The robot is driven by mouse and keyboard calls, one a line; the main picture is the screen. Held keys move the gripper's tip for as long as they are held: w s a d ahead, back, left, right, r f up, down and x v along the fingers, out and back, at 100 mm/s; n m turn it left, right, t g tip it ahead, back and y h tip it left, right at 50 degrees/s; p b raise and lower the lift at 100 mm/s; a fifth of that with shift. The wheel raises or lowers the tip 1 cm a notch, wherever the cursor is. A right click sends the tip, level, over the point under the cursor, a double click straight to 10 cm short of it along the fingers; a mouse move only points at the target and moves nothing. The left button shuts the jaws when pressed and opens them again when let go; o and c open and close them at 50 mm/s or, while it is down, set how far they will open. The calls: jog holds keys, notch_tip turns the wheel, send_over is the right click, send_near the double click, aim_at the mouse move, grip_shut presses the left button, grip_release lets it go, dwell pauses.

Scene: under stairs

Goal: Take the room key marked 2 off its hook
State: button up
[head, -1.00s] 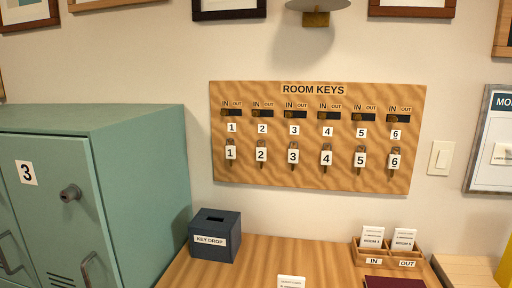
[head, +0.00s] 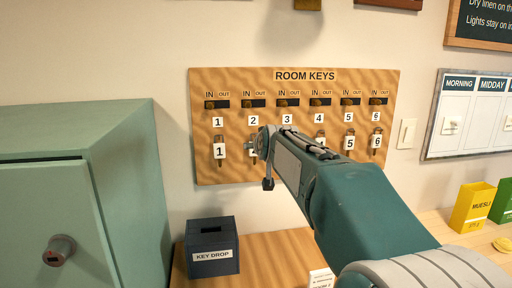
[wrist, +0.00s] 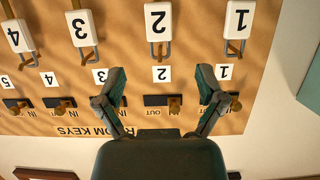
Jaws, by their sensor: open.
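The room key marked 2 (wrist: 157,22) hangs on its hook on the wooden room keys board (head: 225,170); the wrist view shows it upside down at the top middle. In the head view my gripper (head: 265,150) hides most of that key. In the wrist view my gripper (wrist: 162,76) is open and empty. Its two fingers lie to either side of the board's 2 label (wrist: 161,73), and the key's tag is beyond the fingertips, apart from them. Key 1 (wrist: 237,20) and key 3 (wrist: 83,28) hang on either side of key 2.
A row of IN/OUT sliders (head: 252,103) runs above the hooks. A blue key drop box (head: 211,262) stands on the wooden desk below. Green lockers (head: 60,190) stand at the left. A light switch (head: 406,133) is right of the board.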

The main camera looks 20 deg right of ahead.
aim_at(254, 156)
jog(key=x, duration=0.9)
jog(key=shift+w+a+f, duration=0.15)
jog(key=shift+w+a, duration=0.1)
jog(key=shift+w+d, duration=0.2)
jog(key=shift+d, duration=0.1)
jog(key=shift+d, duration=0.1)
jog(key=c, duration=1)
grip_shut()
jog(key=shift+o, duration=1.7)
grip_release()
jog(key=shift+f, duration=0.1)
grip_shut()
